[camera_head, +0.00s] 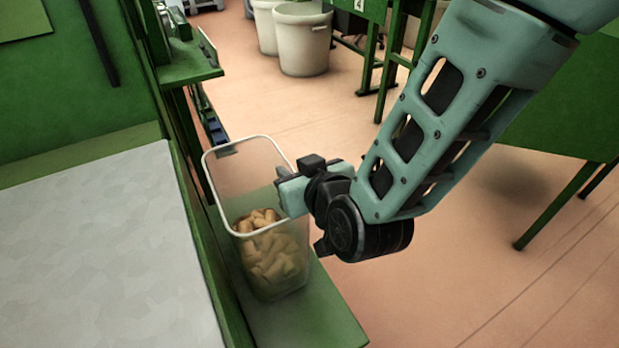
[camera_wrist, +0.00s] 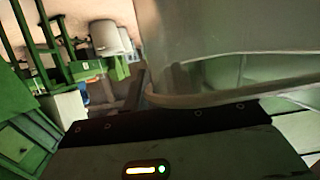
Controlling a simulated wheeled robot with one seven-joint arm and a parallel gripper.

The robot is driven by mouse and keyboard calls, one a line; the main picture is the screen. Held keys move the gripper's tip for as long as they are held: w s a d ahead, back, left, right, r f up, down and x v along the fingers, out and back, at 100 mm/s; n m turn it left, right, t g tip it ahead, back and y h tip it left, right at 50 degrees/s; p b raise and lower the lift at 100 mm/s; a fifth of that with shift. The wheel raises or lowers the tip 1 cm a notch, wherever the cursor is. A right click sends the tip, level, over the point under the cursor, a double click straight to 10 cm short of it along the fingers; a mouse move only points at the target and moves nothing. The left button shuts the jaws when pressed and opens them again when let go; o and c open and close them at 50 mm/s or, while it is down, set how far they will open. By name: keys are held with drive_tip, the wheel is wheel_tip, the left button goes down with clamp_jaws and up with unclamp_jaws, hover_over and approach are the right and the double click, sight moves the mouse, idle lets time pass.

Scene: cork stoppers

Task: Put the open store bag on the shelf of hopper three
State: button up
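The open store bag (camera_head: 255,183) is a clear, box-like container with a white rim, partly filled with several cork stoppers (camera_head: 268,255). In the head view it looks upright, at the narrow green shelf (camera_head: 315,318); I cannot tell whether its base fully rests there. My gripper (camera_head: 288,193) is at the bag's right side, just below the rim, and seems to touch it. Its fingertips are hidden, so its opening does not show. In the wrist view the bag's wall and rim (camera_wrist: 230,93) fill the upper right, close to my gripper.
A green-framed hopper with a pale grey surface (camera_head: 100,250) stands at the left. Pale bins (camera_head: 302,38) stand at the back. A green stand with a small label reading 4 (camera_head: 359,5) is behind. Another green table (camera_head: 570,110) is at the right. The floor between is clear.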

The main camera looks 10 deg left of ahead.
drive_tip(key=b+v, duration=1)
drive_tip(key=v, duration=0.2)
idle(0.3)
drive_tip(key=s+d+f+g+h, duration=0.3)
drive_tip(key=s+d+f+g, duration=0.1)
drive_tip(key=d, duration=0.4)
drive_tip(key=s+d+f+g+h, duration=0.4)
drive_tip(key=d+f+g, duration=0.1)
drive_tip(key=d, duration=0.4)
drive_tip(key=shift+s+f+g, duration=0.3)
drive_tip(key=shift+f+g, duration=0.05)
drive_tip(key=shift+g, duration=0.55)
wheel_tip(320, 180, up, 21)
drive_tip(key=p, duration=2)
drive_tip(key=shift+p, duration=0.3)
